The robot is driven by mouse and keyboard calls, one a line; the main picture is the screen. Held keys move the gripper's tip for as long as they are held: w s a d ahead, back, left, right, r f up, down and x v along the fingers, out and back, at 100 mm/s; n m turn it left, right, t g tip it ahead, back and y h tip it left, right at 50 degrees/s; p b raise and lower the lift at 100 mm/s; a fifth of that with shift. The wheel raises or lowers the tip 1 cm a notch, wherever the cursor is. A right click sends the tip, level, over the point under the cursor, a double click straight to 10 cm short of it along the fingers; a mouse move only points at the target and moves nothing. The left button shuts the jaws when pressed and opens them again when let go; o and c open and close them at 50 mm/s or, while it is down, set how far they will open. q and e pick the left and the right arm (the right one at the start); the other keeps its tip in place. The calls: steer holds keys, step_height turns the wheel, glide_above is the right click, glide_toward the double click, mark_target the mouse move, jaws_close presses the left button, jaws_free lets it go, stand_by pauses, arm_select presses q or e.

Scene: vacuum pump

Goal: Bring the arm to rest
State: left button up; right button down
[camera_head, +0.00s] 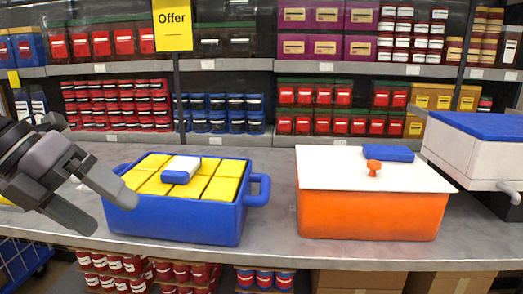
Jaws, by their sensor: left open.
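My left gripper (108,212) comes in from the left edge, with its two dark grey fingers apart and nothing between them. Its fingertips are close to the left side of a blue bin (190,222); I cannot tell whether they touch it. The bin holds several yellow blocks (153,163), and a small white and blue piece (181,170) lies on top of them. My right gripper is not in view.
An orange box (370,215) with a white lid (335,167), an orange knob (374,167) and a blue block (388,153) stands to the right. A white case with a blue top (480,124) is at far right. Grey counter (270,240) shows between bin and box; stocked shelves stand behind.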

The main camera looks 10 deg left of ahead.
arm_select(q)
steer(key=w+a+f+n+t+h+p, duration=0.1)
steer(key=w+f+n+t, duration=0.2)
steer(key=f+n+t, duration=0.55)
steer(key=w+a+f+n+t+p, duration=0.15)
steer(key=f+n+t, duration=0.25)
steer(key=f+n, duration=0.9)
steer(key=s+d+f+n+g+y, duration=0.1)
steer(key=s+d+f+n+g, duration=0.1)
steer(key=f, duration=0.4)
steer(key=s+d+f+n+g+y+p, duration=0.1)
steer(key=s+d+f+n+g+y, duration=0.1)
steer(key=s+d+f+n, duration=0.3)
steer(key=s+d+f+n+g+y, duration=0.2)
steer(key=s+d+f+n, duration=0.1)
steer(key=f, duration=0.5)
steer(key=shift+s+d+f+n, duration=0.4)
steer(key=shift+s+d, duration=0.35)
steer(key=shift+s, duration=0.5)
